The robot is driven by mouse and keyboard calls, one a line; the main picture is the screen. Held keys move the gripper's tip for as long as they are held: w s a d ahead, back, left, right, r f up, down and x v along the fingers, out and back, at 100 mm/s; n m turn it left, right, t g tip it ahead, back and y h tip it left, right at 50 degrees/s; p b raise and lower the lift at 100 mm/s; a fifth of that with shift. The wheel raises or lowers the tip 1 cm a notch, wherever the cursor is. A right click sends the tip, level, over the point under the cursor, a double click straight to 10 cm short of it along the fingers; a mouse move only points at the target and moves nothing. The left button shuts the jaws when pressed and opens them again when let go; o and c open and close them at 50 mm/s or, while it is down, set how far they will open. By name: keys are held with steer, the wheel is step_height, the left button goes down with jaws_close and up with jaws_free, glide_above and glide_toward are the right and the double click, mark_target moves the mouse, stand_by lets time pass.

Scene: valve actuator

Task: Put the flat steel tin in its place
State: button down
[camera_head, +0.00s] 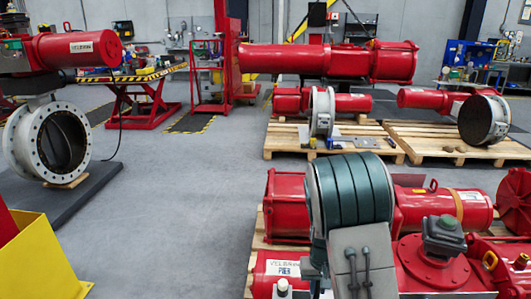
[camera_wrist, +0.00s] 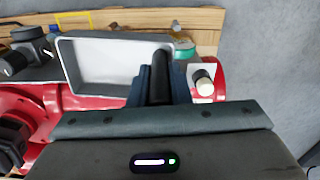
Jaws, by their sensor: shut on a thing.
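My gripper (camera_wrist: 160,90) shows in the wrist view, its blue-grey fingers close together and pointing away from the camera. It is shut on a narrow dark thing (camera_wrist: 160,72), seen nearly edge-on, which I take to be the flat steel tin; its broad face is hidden. The thing overlaps the right end of a shallow grey tray with a white inside (camera_wrist: 98,62). I cannot tell whether it touches the tray. In the head view my own arm stands over the near pallet, and neither the fingers nor the tin can be made out.
Red actuators (camera_head: 456,206) crowd the near pallet, with a dark-topped valve part (camera_head: 443,236) rising there. A white cap (camera_wrist: 203,82) and a green round item (camera_wrist: 184,48) lie close right of the fingers. Grey floor (camera_head: 200,210) is clear to the left.

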steer(key=shift+s+r+p, duration=0.25)
steer(key=shift+r+p, duration=1.05)
steer(key=shift+p, duration=0.25)
steer(key=shift+s+r+p, duration=0.2)
steer(key=shift+r+p, duration=1.1)
steer(key=shift+p, duration=0.2)
